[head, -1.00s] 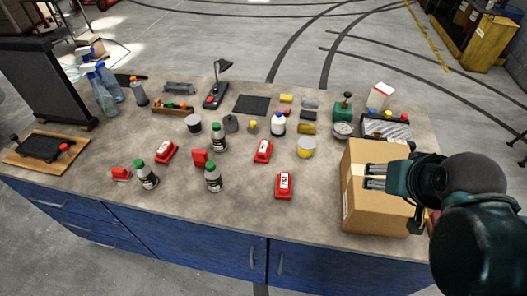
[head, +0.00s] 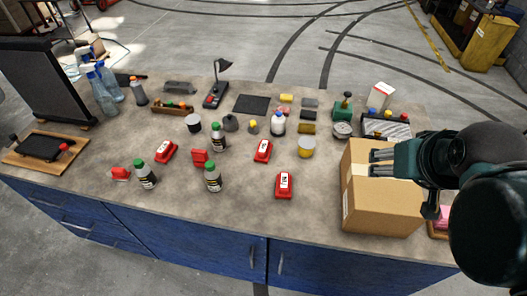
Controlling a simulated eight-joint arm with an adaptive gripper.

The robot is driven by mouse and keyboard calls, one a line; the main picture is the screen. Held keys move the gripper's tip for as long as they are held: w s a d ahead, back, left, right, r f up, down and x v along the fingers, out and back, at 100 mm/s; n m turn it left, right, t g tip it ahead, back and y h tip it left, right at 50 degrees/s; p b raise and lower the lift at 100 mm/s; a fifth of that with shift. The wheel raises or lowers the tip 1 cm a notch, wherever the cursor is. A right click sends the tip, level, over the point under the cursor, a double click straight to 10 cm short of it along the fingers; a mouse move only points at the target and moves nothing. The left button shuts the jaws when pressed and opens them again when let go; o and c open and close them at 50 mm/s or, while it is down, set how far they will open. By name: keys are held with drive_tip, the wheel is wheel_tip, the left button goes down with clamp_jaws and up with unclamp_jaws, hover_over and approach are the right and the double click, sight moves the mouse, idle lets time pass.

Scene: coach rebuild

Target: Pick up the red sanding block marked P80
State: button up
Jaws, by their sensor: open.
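Three red blocks with white labels lie on the bench: one at the left (head: 166,152), one in the middle (head: 263,151) and one nearer the front edge (head: 284,185). Two more red pieces, a middle one (head: 200,158) and a left one (head: 121,173), show no clear label. The markings are too small to read, so I cannot tell which is P80. My gripper (head: 373,163) is open and empty, over the cardboard box at the right, well right of all the red blocks. Its fingers point left.
The tall cardboard box (head: 384,207) stands below my gripper. Green-capped bottles (head: 213,178) (head: 147,176) (head: 218,139) stand close to the left and middle red pieces. The front middle of the bench (head: 245,212) is clear.

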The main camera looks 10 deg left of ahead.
drive_tip(key=w+a+n, duration=0.1)
drive_tip(key=w+n, duration=0.1)
drive_tip(key=n, duration=0.1)
drive_tip(key=n+t+b, duration=0.7)
drive_tip(key=n+b, duration=0.3)
drive_tip(key=n, duration=2.2)
hover_over(262, 149)
drive_tip(key=s, duration=0.6)
drive_tip(key=shift+h, duration=0.3)
wheel_tip(262, 149, down, 23)
drive_tip(key=shift+w+a+r, duration=0.15)
drive_tip(key=shift+r, duration=0.05)
drive_tip(key=shift+f, duration=0.6)
drive_tip(key=shift+x, duration=1.3)
